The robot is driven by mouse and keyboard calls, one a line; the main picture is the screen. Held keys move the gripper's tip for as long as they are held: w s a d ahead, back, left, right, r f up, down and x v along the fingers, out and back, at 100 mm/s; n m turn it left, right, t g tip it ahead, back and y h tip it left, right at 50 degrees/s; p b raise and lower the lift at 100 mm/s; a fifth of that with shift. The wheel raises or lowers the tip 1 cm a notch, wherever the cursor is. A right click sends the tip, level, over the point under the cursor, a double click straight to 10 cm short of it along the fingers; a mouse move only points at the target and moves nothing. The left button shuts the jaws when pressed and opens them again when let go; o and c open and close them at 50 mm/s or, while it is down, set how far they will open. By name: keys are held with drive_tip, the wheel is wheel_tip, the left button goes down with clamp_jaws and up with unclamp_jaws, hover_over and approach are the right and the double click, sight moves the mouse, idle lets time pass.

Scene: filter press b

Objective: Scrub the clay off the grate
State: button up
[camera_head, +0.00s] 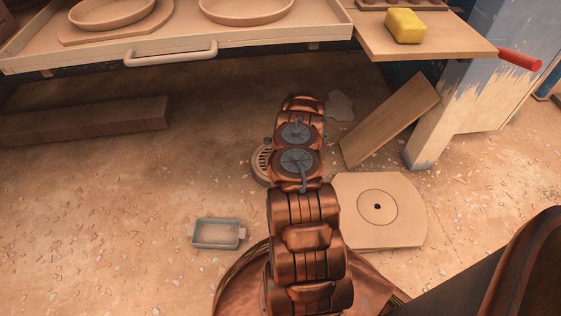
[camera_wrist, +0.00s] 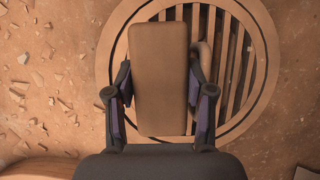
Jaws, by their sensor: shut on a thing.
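In the wrist view, my gripper (camera_wrist: 160,78) is shut on a plain brown rectangular block (camera_wrist: 160,105), with one finger against each long side. It looks like the back of a scrubbing brush; its underside is hidden. The block lies over the left and middle part of the round slotted grate (camera_wrist: 250,62). I cannot tell whether it touches the bars. A tan curved lump (camera_wrist: 206,58) shows beside the block's right edge on the bars; it may be clay. In the head view, my arm covers most of the grate (camera_head: 260,166), and the gripper and block are hidden.
A plank (camera_head: 390,120) and a board with a round centre (camera_head: 350,225) lie right of the grate. A small grey-blue tray (camera_head: 217,246) stands front left, a beam (camera_head: 85,122) further left. A bench (camera_head: 330,30) overhangs behind, with a yellow sponge (camera_head: 405,26) on its right shelf.

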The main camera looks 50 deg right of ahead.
drive_tip(key=shift+s+a+f, duration=0.1)
drive_tip(key=shift+s+a, duration=0.25)
drive_tip(key=shift+s, duration=0.35)
drive_tip(key=shift+s+a+f, duration=0.1)
drive_tip(key=shift+s+a, duration=0.2)
drive_tip(key=shift+s, duration=0.4)
drive_tip(key=shift+w+a+f, duration=0.15)
drive_tip(key=shift+w+a, duration=0.4)
drive_tip(key=shift+a, duration=0.25)
drive_tip(key=shift+w+d, duration=0.6)
drive_tip(key=shift+w, duration=0.1)
drive_tip(key=shift+w+d+f, duration=0.2)
drive_tip(key=shift+w+d, duration=0.2)
drive_tip(key=shift+d, duration=0.05)
drive_tip(key=shift+w+d+r, duration=0.25)
drive_tip(key=shift+w+d, duration=0.3)
drive_tip(key=shift+w+d+r, duration=0.1)
drive_tip(key=shift+w+r+p, duration=0.2)
drive_tip(key=shift+r+p, duration=0.3)
drive_tip(key=shift+r, duration=1.2)
drive_tip(key=shift+s+a+r+p, duration=0.15)
drive_tip(key=shift+r+p, duration=0.15)
drive_tip(key=shift+r, duration=0.25)
drive_tip(key=shift+s+a+r+p, duration=0.1)
drive_tip(key=shift+r+p, duration=0.2)
drive_tip(key=shift+r, duration=0.2)
drive_tip(key=shift+s, duration=0.1)
